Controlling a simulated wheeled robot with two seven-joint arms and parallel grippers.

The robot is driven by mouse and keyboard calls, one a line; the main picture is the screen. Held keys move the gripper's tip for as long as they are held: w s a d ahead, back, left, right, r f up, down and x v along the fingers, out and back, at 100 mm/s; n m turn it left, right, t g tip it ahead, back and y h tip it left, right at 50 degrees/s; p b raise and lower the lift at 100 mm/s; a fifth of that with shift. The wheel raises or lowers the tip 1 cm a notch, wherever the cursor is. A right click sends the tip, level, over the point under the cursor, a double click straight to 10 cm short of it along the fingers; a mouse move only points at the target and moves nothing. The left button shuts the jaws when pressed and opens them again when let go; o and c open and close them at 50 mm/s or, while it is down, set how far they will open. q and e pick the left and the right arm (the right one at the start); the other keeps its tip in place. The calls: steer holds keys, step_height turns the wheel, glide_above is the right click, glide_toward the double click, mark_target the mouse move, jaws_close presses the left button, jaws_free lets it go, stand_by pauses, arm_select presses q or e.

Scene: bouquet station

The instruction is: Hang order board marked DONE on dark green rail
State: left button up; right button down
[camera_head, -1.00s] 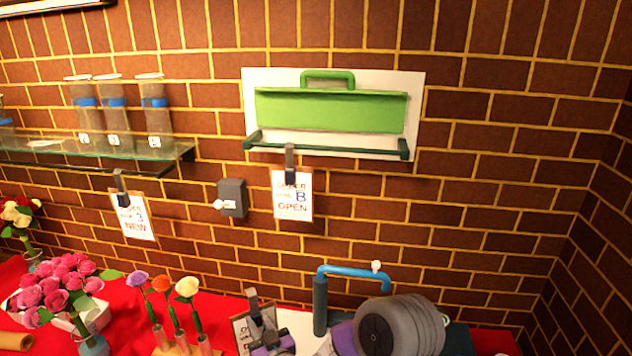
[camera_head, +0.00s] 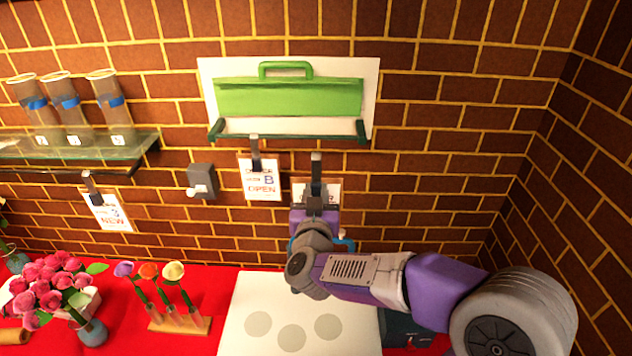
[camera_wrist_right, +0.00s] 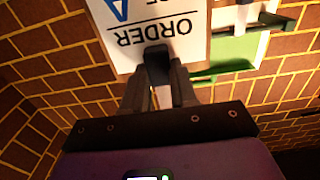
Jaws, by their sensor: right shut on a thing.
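The dark green rail (camera_head: 290,137) runs along the bottom of a white wall panel. A board marked B OPEN (camera_head: 262,180) hangs from its left part by a hook clip. My right gripper (camera_head: 317,203) is shut on another order board (camera_head: 332,186), held upright with its dark clip in the head view a little below the rail, right of board B. In the right wrist view the held board (camera_wrist_right: 190,38) shows ORDER and a blue letter like A, upside down; its status word is out of view. The gripper (camera_wrist_right: 158,75) grips its clip. My left gripper is not in view.
A board marked NEW (camera_head: 108,212) hangs at the left beneath a glass shelf (camera_head: 90,150) with several tubes. A grey wall box (camera_head: 202,182) is between the boards. Flowers (camera_head: 45,290) and a white mat (camera_head: 250,300) are on the red table. The rail's right part is free.

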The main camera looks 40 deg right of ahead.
steer(key=shift+w+d, duration=0.45)
steer(key=shift+w, duration=0.1)
steer(key=f+b+x, duration=0.2)
steer(key=f+x, duration=0.1)
steer(key=x, duration=1.1)
steer(key=shift+w+d, duration=0.25)
stand_by(0.5)
steer(key=shift+f, duration=0.15)
steer(key=c, duration=0.8)
jaws_free()
steer(key=b+v, duration=0.1)
steer(key=v, duration=0.6)
steer(key=shift+s+a, duration=0.2)
steer(key=shift+s, duration=0.05)
